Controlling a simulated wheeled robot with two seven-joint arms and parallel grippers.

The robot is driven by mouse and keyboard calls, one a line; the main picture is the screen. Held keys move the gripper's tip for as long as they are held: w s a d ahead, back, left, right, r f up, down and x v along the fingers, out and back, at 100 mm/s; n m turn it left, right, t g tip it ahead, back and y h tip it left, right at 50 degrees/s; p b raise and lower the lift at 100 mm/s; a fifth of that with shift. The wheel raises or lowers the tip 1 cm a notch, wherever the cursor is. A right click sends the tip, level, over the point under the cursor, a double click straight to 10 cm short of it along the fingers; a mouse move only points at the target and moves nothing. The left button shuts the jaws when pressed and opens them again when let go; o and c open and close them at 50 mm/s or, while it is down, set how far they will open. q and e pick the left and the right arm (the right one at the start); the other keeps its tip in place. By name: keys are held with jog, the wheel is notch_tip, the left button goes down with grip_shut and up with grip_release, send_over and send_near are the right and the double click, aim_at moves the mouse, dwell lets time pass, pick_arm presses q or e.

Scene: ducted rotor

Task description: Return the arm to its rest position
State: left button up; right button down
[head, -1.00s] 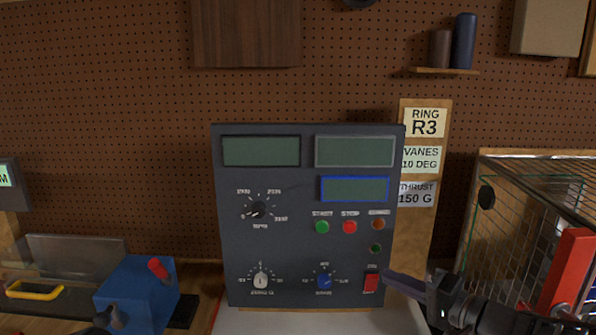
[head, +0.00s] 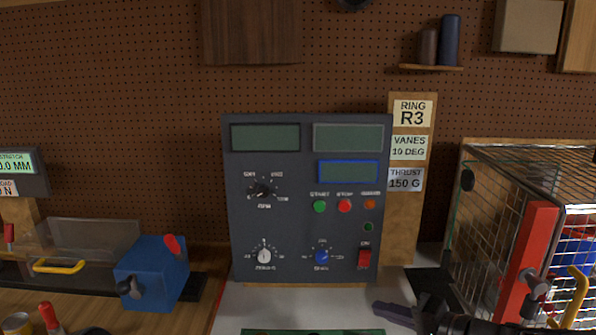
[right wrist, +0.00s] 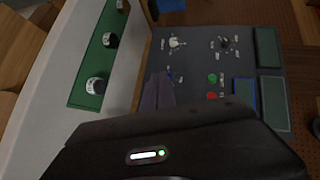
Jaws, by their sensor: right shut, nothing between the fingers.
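My right gripper (head: 392,312) is at the lower right of the head view, shut and empty. It is below and in front of the dark control panel (head: 300,262), apart from the red power switch (head: 364,258). In the right wrist view its closed fingers (right wrist: 158,92) show in front of the panel (right wrist: 200,60). The panel's displays (head: 265,138) are blank. My left gripper does not show in either view.
A wire cage (head: 500,190) with a red post (head: 530,262) stands close to my right arm. A blue block device (head: 155,272) stands on the left. A green strip with knobs (right wrist: 92,62) lies before the panel. A sign board (head: 402,235) stands behind.

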jog(key=s+a+f+g+h, duration=0.15)
jog(key=s+f+g, duration=0.4)
jog(key=f, duration=0.75)
jog(key=s+a+f+g+h, duration=0.1)
jog(key=s+f+g+h, duration=0.15)
jog(key=s+f, duration=0.85)
jog(key=s+a+f+n+g+h, duration=0.1)
jog(key=s+a+f+n, duration=0.1)
jog(key=s+f, duration=0.65)
jog(key=s+a+f+n+g+h, duration=0.1)
jog(key=s+a+f+g+h, duration=0.1)
jog(key=s+f, duration=0.7)
jog(key=w+a+f+n+b, duration=0.1)
jog(key=w+a+f+b, duration=0.1)
jog(key=f+b, duration=0.2)
jog(key=w+a+f+n+t+b, duration=0.1)
jog(key=w+a+f+b, duration=0.1)
jog(key=f+b, duration=0.2)
jog(key=shift+w+a+y+b, duration=0.15)
jog(key=shift+w+y+b, duration=0.15)
jog(key=shift+b, duration=0.25)
jog(key=shift+s+f, duration=0.1)
